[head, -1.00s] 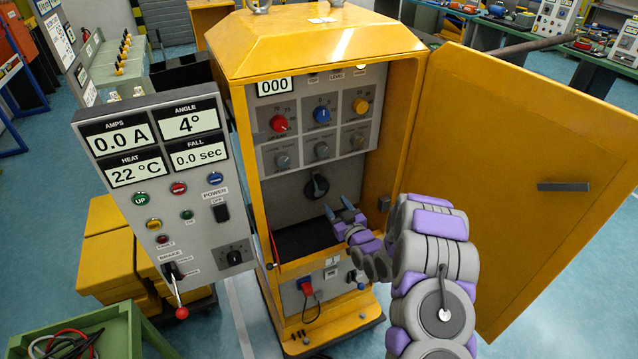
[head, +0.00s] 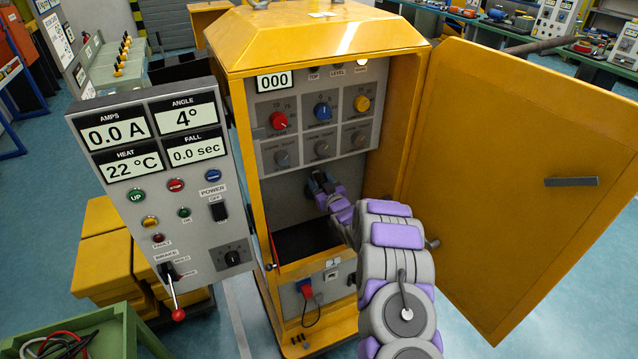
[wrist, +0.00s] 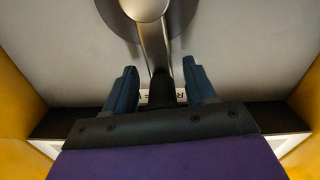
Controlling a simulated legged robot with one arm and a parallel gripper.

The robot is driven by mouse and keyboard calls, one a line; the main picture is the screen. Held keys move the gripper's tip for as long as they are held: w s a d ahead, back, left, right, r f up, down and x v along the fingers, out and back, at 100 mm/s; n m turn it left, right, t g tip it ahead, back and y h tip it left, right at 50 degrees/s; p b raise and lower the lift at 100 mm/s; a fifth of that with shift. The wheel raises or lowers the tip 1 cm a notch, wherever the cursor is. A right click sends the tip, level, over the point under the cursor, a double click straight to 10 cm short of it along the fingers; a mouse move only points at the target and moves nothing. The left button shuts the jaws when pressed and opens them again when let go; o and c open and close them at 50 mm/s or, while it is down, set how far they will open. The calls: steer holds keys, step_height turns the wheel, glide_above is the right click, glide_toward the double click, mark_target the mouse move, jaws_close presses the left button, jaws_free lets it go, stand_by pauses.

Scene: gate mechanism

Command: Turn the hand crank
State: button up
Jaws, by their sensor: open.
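The hand crank (wrist: 154,42) is at the top middle of the wrist view. Its round hub is cut off by the upper edge, and a grey metal arm runs down to a dark grip (wrist: 163,88). My gripper (wrist: 160,72) is open, with one blue finger on each side of the grip. Gaps show between the fingers and the grip. In the head view my gripper (head: 318,182) is inside the yellow cabinet (head: 245,170), in front of the crank on the back panel. It hides most of the crank there.
The cabinet door (head: 510,190) stands wide open to the right of my arm. A tilted grey control panel (head: 160,190) with displays reading 0.0 A and 4° is at the left. A counter (head: 274,81) reads 000. A dark recess (head: 300,242) lies below my gripper.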

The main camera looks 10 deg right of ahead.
steer(key=shift+w+a, duration=0.1)
steer(key=shift+w, duration=0.1)
steer(key=shift+c, duration=0.3)
jaws_close()
